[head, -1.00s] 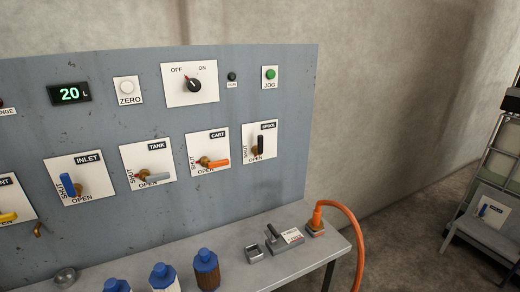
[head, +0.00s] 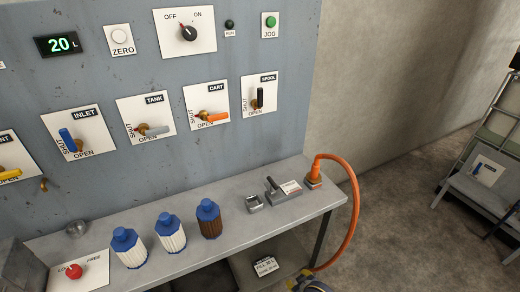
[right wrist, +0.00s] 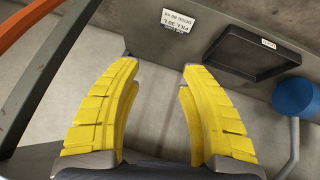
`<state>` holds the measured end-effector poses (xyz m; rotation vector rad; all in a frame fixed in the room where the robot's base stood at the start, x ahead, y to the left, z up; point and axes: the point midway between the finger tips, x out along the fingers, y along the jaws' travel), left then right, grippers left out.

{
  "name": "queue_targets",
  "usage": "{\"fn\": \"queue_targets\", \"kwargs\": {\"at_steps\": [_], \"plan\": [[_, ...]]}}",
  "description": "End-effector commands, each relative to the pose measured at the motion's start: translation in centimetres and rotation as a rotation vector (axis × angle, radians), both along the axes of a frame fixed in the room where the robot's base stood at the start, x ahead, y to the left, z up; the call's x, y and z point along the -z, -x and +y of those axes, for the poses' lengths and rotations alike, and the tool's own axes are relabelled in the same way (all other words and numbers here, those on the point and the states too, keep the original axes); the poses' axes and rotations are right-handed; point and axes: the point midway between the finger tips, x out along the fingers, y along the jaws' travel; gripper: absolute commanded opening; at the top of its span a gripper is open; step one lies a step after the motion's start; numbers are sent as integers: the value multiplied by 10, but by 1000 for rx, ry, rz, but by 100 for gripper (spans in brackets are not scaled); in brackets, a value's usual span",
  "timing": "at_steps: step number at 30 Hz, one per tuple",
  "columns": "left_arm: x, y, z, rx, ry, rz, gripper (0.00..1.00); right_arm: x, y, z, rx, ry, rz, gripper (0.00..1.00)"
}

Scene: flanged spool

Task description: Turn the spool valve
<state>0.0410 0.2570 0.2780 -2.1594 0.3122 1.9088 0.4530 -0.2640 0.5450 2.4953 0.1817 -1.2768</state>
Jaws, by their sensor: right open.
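The spool valve (head: 260,98) is at the right end of the grey panel in the head view. Its black handle stands upright on a white plate marked SPOOL, with SHUT at the left and OPEN below. My right gripper (right wrist: 160,100) shows in the right wrist view with its yellow fingers apart and nothing between them. It points at the floor and the bench underside, and the valve is not in that view. A small yellow and dark part at the bottom edge of the head view may belong to it. My left gripper is not in view.
The cart valve (head: 212,116), with an orange handle, is just left of the spool valve. Several blue-capped bottles (head: 171,235) stand on the bench (head: 235,225). An orange hose (head: 355,205) loops off its right end. A dark tray (right wrist: 252,52) shows in the right wrist view.

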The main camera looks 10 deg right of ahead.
Motion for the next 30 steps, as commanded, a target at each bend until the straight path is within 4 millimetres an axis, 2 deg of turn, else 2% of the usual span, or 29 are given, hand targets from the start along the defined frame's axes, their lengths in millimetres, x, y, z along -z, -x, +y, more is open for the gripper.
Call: {"fn": "queue_targets", "kwargs": {"at_steps": [1, 3, 6, 9, 17, 21, 30], "plan": [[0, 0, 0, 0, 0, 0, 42, -35, -21, 0, -4, 4, -48, 42], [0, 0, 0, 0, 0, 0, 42, -80, -42, -1, -8, 13, -102, 42], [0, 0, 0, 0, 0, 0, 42, -143, -63, -2, -11, 25, -176, 42], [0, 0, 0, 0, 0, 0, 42, -197, -75, -3, -14, 36, -241, 42], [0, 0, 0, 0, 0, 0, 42, -308, -90, -3, -17, 43, -385, 42], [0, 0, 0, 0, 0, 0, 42, -375, -107, -1, -18, 9, -489, 42], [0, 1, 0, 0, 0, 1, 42, -475, -157, 9, -23, -139, -663, 42]]}}
